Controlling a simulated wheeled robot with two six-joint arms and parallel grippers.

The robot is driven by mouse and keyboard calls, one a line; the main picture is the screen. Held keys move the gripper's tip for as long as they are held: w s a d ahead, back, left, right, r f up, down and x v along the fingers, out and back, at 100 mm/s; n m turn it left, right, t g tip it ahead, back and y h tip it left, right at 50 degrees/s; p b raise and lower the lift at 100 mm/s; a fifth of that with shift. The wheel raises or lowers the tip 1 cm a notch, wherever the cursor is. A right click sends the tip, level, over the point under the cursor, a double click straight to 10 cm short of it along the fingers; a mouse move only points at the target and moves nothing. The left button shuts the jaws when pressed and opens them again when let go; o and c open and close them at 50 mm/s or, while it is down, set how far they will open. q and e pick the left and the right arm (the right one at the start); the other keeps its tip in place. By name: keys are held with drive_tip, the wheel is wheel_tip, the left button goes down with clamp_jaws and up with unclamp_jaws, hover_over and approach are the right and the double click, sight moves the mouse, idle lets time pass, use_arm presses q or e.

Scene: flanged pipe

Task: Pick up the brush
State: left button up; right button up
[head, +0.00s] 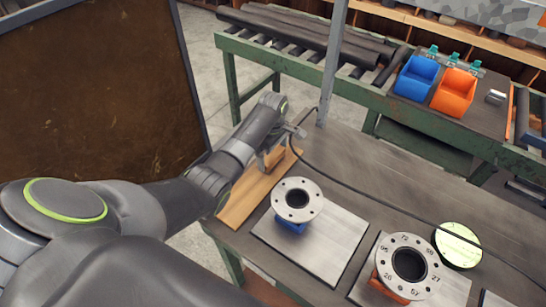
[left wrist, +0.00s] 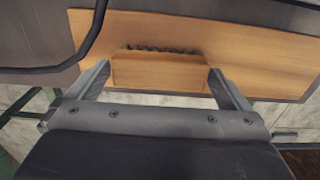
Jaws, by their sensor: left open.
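The brush (left wrist: 158,72) shows in the left wrist view as a wooden block with a row of dark bristles along its far edge. It is on a flat wooden board (left wrist: 250,50). My left gripper (left wrist: 159,78) is open, with one finger on each side of the brush and a gap at both sides. In the head view my left gripper (head: 280,150) is low over the wooden board (head: 240,202) at the left end of the bench. There the brush is mostly hidden by the gripper. My right gripper is in neither view.
A flange (head: 318,196) on a blue support and a numbered flange (head: 430,268) on an orange support stand on metal plates to the right. A black cable (head: 372,199) crosses the bench beside the gripper. An upright post (head: 332,62) stands close behind.

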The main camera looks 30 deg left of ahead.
sight(273, 155)
use_arm(q)
drive_tip(key=shift+f, duration=0.75)
drive_tip(key=shift+c, duration=0.3)
drive_tip(key=c, duration=0.7)
drive_tip(key=shift+r, duration=0.15)
wheel_tip(273, 155, up, 10)
drive_tip(key=shift+f+b, duration=0.1)
drive_tip(key=shift+b, duration=0.65)
